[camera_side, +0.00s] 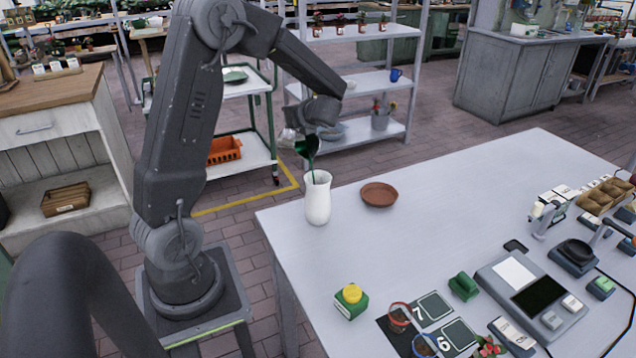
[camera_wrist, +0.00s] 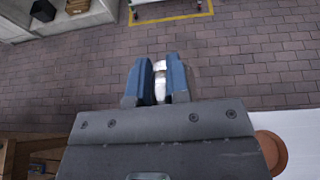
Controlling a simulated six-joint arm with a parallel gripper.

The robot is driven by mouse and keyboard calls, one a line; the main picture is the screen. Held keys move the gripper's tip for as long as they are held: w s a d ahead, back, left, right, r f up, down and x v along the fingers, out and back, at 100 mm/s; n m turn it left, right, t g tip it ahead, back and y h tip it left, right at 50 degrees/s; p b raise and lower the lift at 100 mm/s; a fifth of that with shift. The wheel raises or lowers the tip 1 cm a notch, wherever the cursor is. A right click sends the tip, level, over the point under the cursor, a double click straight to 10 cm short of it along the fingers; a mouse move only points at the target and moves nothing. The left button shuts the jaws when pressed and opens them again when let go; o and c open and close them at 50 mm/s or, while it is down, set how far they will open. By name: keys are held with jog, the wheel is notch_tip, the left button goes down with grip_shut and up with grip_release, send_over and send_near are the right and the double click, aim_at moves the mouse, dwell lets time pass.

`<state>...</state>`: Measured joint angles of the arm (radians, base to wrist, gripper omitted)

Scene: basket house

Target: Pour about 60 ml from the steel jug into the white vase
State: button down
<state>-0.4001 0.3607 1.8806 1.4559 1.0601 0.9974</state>
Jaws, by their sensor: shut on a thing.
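A thin dark green stream (camera_side: 312,168) runs from the jug's lip down to the mouth of the white vase (camera_side: 318,204). The vase stands upright below the jug, apart from it. The level inside the vase is hidden.
A terracotta saucer (camera_side: 379,194) lies right of the vase. A green block with a yellow top (camera_side: 350,298), pots (camera_side: 399,318) and a grey device with a dark screen (camera_side: 530,292) stand farther right and nearer. The table's middle is clear.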

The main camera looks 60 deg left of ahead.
jog(key=shift+a+f+h, duration=0.5)
jog(key=shift+a+h, duration=0.05)
jog(key=shift+h, duration=0.25)
jog(key=shift+a+f+h, duration=0.25)
jog(key=shift+f+h, duration=0.25)
jog(key=shift+f, duration=0.05)
dwell(0.8)
